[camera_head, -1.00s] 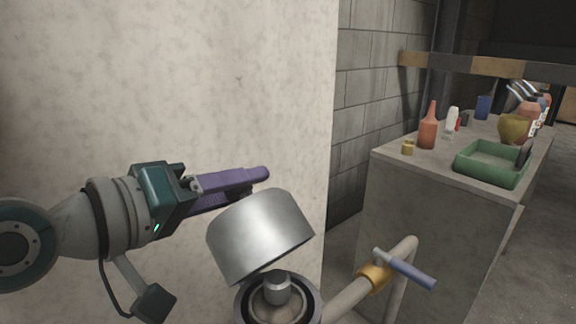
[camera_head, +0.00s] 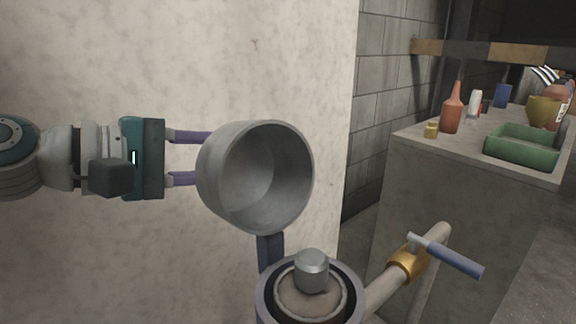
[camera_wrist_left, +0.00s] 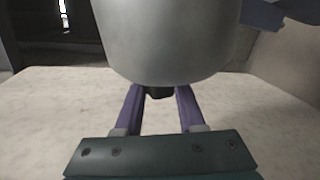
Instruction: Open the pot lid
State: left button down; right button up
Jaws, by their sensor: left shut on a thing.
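The pot lid (camera_head: 222,160), a grey metal cup-shaped piece, is swung up on its side, with its hollow inside turned toward the head camera. The open pot (camera_head: 345,290) is below it, with a rounded metal knob (camera_head: 312,268) in its middle. A dark blue-purple piece (camera_head: 270,252) sits between lid and pot; I cannot tell how it joins them. My left gripper (camera_head: 202,158) has its purple fingers at the lid's left side, shut on a dark part of it. In the left wrist view the lid (camera_wrist_left: 165,40) fills the top, beyond the fingertips (camera_wrist_left: 160,92). My right gripper is out of view.
A pipe with a brass fitting (camera_head: 408,264) and blue-handled valve (camera_head: 452,258) runs right of the pot. A pale wall (camera_head: 100,60) stands behind. A concrete counter (camera_head: 460,190) at the right holds an orange bottle (camera_head: 452,112) and a green tray (camera_head: 522,150).

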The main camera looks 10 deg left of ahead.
pick_arm(q)
jog(key=shift+w+a+f+n+h+b, duration=0.25)
jog(key=shift+a+f+n+h+b, duration=0.1)
jog(key=shift+f+n+b, duration=0.3)
jog(key=c, duration=0.5)
grip_release()
jog(key=shift+s, duration=0.1)
jog(key=p+v, duration=0.1)
jog(key=v, duration=0.8)
jog(key=shift+s+a+r+p, duration=0.2)
jog(key=shift+a+p, duration=0.05)
jog(key=shift+p, duration=0.1)
